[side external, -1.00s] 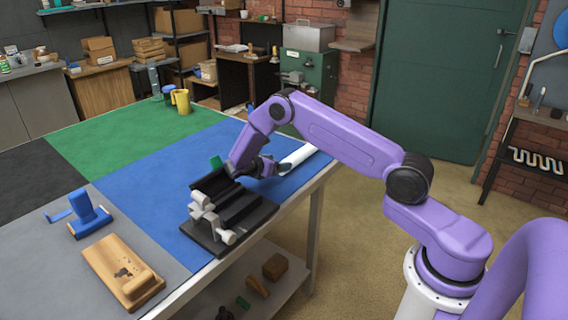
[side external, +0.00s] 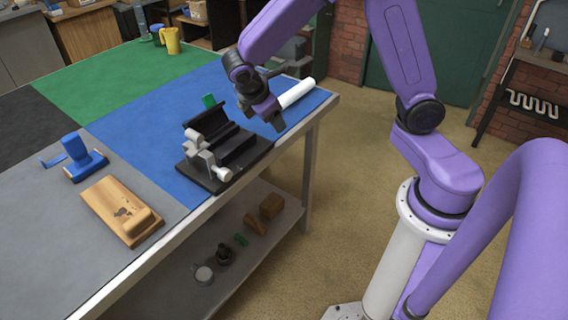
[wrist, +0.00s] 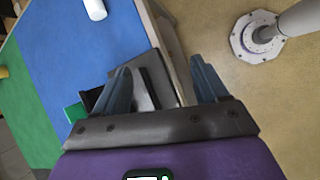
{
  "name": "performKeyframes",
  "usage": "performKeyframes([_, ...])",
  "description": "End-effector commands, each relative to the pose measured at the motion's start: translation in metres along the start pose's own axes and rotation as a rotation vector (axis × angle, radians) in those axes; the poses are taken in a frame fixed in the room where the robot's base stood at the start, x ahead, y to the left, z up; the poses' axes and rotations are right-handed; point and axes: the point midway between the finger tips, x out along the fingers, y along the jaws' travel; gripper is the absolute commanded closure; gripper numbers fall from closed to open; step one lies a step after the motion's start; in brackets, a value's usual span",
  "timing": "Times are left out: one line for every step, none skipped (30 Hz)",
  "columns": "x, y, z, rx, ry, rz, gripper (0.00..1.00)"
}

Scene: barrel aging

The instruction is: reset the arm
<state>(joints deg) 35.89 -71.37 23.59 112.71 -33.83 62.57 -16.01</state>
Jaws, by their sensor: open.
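My gripper (side external: 274,118) is above the table near its right edge, beside a black cradle-like fixture with grey clamps (side external: 222,155). In the wrist view my gripper (wrist: 162,78) shows two blue-grey fingers spread apart with nothing held between them. Part of the black fixture (wrist: 152,82) shows below and between the fingers. A white cylinder (side external: 297,92) lies on the blue part of the table (side external: 150,125), just behind my gripper. The cylinder's end also shows at the top of the wrist view (wrist: 95,9).
A small green piece (side external: 208,100) stands behind the fixture. A blue tool (side external: 82,160) and a wooden block (side external: 118,212) lie at the left front. A yellow mug (side external: 171,40) stands at the back. Several small items sit on the lower shelf (side external: 225,268). The green area is mostly clear.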

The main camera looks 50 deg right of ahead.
Motion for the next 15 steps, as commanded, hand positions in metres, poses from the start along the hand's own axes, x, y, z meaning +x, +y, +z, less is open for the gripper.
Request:
performKeyframes([-0.014, -0.018, 0.004, 0.016, 0.049, -0.007, 0.27])
performKeyframes([-0.020, -0.029, 0.005, 0.027, 0.077, -0.016, 0.27])
performKeyframes([-0.029, -0.045, 0.007, 0.041, 0.115, -0.029, 0.27])
performKeyframes([-0.035, -0.056, 0.009, 0.051, 0.142, -0.040, 0.27])
performKeyframes([-0.040, -0.068, 0.012, 0.061, 0.168, -0.052, 0.27])
performKeyframes([-0.046, -0.083, 0.015, 0.073, 0.204, -0.069, 0.27])
performKeyframes([-0.051, -0.095, 0.019, 0.082, 0.230, -0.083, 0.27])
performKeyframes([-0.055, -0.106, 0.022, 0.090, 0.255, -0.098, 0.27])
performKeyframes([-0.060, -0.122, 0.027, 0.102, 0.289, -0.119, 0.27])
performKeyframes([-0.064, -0.134, 0.030, 0.109, 0.314, -0.135, 0.27])
performKeyframes([-0.067, -0.145, 0.035, 0.117, 0.337, -0.152, 0.27])
performKeyframes([-0.070, -0.159, 0.040, 0.126, 0.367, -0.176, 0.27])
performKeyframes([-0.072, -0.169, 0.044, 0.133, 0.388, -0.193, 0.27])
performKeyframes([-0.074, -0.178, 0.048, 0.138, 0.406, -0.209, 0.27])
performKeyframes([-0.075, -0.190, 0.052, 0.144, 0.428, -0.231, 0.27])
